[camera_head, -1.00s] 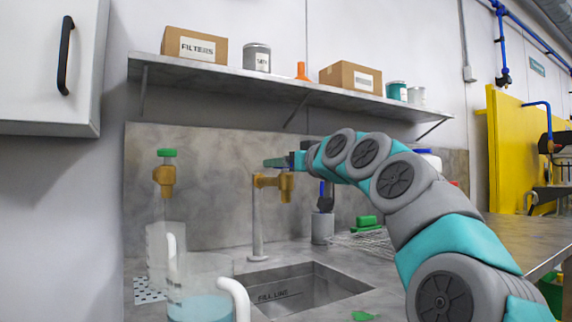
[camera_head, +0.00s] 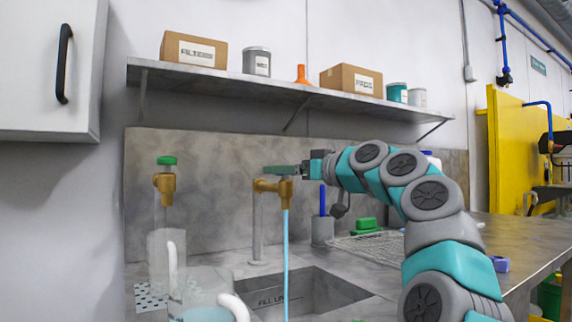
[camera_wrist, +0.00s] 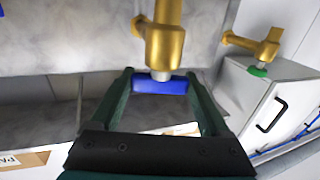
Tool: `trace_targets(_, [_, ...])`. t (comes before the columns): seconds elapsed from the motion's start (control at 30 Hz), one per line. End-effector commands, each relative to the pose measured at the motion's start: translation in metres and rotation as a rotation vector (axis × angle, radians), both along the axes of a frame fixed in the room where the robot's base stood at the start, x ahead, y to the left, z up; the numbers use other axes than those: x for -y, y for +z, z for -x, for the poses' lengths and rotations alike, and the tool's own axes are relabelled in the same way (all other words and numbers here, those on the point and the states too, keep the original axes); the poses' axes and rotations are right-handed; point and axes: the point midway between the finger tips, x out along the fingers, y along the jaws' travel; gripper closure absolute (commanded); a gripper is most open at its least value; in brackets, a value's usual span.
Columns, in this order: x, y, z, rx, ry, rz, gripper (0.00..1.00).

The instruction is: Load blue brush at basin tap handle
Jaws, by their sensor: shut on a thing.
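A brass basin tap (camera_head: 268,186) stands on a pale post, with a thin blue stream of water running from it into the sink (camera_head: 315,291). My gripper (camera_head: 278,170) is at the top of the tap. In the wrist view its fingers are closed around the blue tap handle (camera_wrist: 160,86); the head view hides this handle behind the fingers. A blue brush handle (camera_head: 322,200) stands upright in a grey cup (camera_head: 322,230) behind the sink, right of the tap; the cup hides its lower end.
A second brass tap (camera_head: 165,183) with a green handle is at left. Clear jugs (camera_head: 205,288) stand in front of it. A wire rack (camera_head: 370,246) and green block (camera_head: 366,224) lie right of the cup. A shelf (camera_head: 235,80) with boxes and tins hangs above.

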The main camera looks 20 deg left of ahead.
Motion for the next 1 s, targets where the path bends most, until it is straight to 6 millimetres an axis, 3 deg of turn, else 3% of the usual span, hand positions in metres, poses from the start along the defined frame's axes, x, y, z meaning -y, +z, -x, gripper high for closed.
trace_targets(0.37, [-0.0003, -0.0015, -0.0003, 0.001, 0.013, 0.003, 0.76])
trace_targets(0.4, [-0.0003, -0.0013, -0.0001, 0.001, 0.013, 0.002, 0.16])
trace_targets(0.53, [-0.0001, -0.0009, 0.0001, 0.001, 0.013, 0.002, 0.01])
trace_targets(1.0, [0.0088, -0.0002, 0.0041, 0.003, 0.013, -0.002, 0.00])
